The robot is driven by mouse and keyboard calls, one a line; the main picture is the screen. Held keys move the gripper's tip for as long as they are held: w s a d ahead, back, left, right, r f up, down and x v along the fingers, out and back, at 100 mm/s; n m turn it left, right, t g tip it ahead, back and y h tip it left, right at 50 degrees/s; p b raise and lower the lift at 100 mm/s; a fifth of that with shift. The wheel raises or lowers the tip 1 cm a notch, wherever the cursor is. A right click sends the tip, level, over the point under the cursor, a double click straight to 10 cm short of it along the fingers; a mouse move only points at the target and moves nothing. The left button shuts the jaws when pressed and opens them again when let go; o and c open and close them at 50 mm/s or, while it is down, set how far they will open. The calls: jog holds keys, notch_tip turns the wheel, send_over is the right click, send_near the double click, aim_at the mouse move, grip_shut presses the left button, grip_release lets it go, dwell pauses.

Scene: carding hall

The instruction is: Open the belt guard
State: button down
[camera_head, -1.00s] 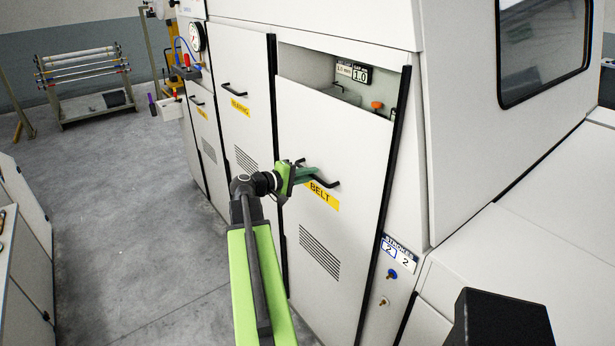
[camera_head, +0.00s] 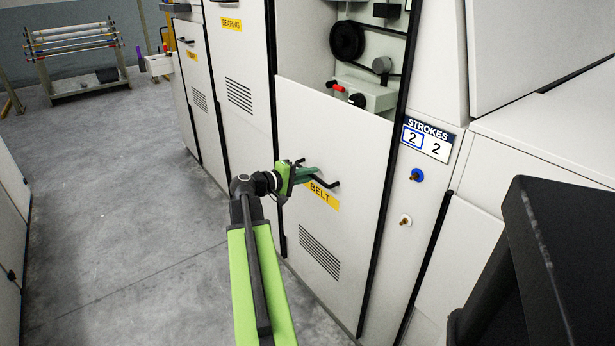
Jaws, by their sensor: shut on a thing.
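The belt guard (camera_head: 335,130) is a light grey panel with a yellow BELT label (camera_head: 322,196) and a slotted vent below it. Its top edge sits well down in the frame, so the bay above it is uncovered. A black pulley (camera_head: 347,41) and part of a belt show in that bay; the guard hides what lies lower. My gripper (camera_head: 308,173) is shut on the guard's black bar handle (camera_head: 326,184), near its left part. The green fingers cover some of the handle.
The bearing panel (camera_head: 239,80) stands closed to the left. A STROKES plate (camera_head: 426,139) and a blue knob (camera_head: 417,175) are on the machine to the right. Grey floor (camera_head: 130,210) is clear to the left. A rack of rods (camera_head: 75,55) stands far back.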

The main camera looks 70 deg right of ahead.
aim_at(318, 206)
notch_tip(318, 206, down, 15)
jog(key=b, duration=1.2)
jog(key=shift+w+d+r, duration=0.1)
jog(key=shift+d, duration=0.05)
jog(key=c, duration=1.5)
grip_release()
jog(key=shift+o, duration=0.2)
jog(key=shift+w+a+r, duration=0.1)
jog(key=shift+w+a, duration=0.05)
jog(key=shift+a, duration=0.2)
jog(key=p+v, duration=0.3)
jog(key=v, duration=1.3)
jog(key=shift+w+a+p, duration=0.15)
jog(key=shift+a+p, duration=0.15)
jog(key=shift+p, duration=0.05)
